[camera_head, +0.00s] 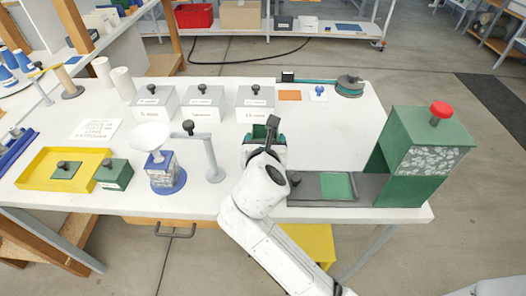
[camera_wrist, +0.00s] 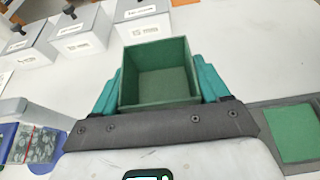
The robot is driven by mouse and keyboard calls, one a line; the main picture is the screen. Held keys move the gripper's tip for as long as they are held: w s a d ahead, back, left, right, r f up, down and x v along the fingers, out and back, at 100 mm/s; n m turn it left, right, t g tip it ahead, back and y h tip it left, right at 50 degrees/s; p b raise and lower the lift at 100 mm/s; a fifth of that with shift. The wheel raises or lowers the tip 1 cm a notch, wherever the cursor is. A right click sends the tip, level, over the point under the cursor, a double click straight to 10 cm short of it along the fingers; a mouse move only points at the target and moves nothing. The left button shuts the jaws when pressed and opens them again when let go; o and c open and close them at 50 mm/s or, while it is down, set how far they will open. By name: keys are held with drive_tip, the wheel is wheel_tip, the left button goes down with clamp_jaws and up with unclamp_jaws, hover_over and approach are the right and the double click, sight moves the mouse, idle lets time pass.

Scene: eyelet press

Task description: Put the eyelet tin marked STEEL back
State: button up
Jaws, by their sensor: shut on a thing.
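My gripper (camera_head: 264,140) is shut on a green open-topped tin (camera_head: 260,130), held over the middle of the white table. In the wrist view the teal fingers of my gripper (camera_wrist: 157,88) clasp the tin (camera_wrist: 155,86) on two opposite sides. Its inside looks empty. I cannot see any marking on it, so I cannot tell whether it is the STEEL one. Another green tin (camera_head: 115,175) with a dark knob and a small label stands beside the yellow tray (camera_head: 35,170) at left. A green, dark-knobbed thing (camera_head: 66,171) lies in that tray. The labels are too small to read.
Three grey labelled boxes (camera_head: 205,103) with dark knobs stand behind my gripper. A green press (camera_head: 415,160) with a red button stands at right, its grey bed carrying a green pad (camera_head: 336,186). A scale with a white bowl (camera_head: 150,137) and a grey post stand left of my gripper.

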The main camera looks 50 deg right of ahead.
drive_tip(key=w+d+f, duration=0.1)
drive_tip(key=f, duration=0.1)
drive_tip(key=w+d+f, duration=0.1)
drive_tip(key=w+d+f+b, duration=0.1)
drive_tip(key=f, duration=0.1)
drive_tip(key=shift+w+d+f, duration=0.2)
drive_tip(key=shift+w+f, duration=0.05)
drive_tip(key=shift+f, duration=0.1)
drive_tip(key=shift+w+d+f+b, duration=0.1)
drive_tip(key=shift+f+b, duration=0.2)
drive_tip(key=shift+f, duration=1.4)
drive_tip(key=shift+f, duration=0.15)
drive_tip(key=o, duration=1.2)
drive_tip(key=shift+r, duration=0.2)
drive_tip(key=v, duration=1.2)
drive_tip(key=shift+f+p, duration=0.1)
drive_tip(key=shift+p, duration=0.25)
